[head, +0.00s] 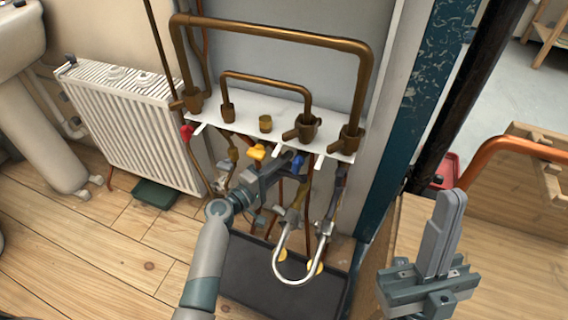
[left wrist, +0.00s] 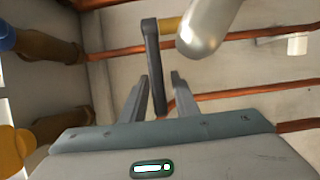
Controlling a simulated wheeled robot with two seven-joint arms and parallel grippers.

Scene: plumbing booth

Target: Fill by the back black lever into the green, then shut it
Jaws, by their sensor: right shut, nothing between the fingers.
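A black lever (left wrist: 152,60) stands between the two fingers of my left gripper (left wrist: 160,90) in the left wrist view. The fingers are apart, with a gap on the right side of the lever; I cannot tell whether the left finger touches it. In the head view my left gripper (head: 283,165) reaches in under the white pipe shelf and largely hides the lever. A silver U-shaped hose (head: 290,278) hangs below. My right gripper (head: 445,235) is shut and empty at the right, away from the pipework. I cannot make out a gauge or a green zone.
A dark tray (head: 262,290) lies below. A white radiator (head: 130,125) stands at the left. Copper pipes (left wrist: 245,92) run behind the lever.

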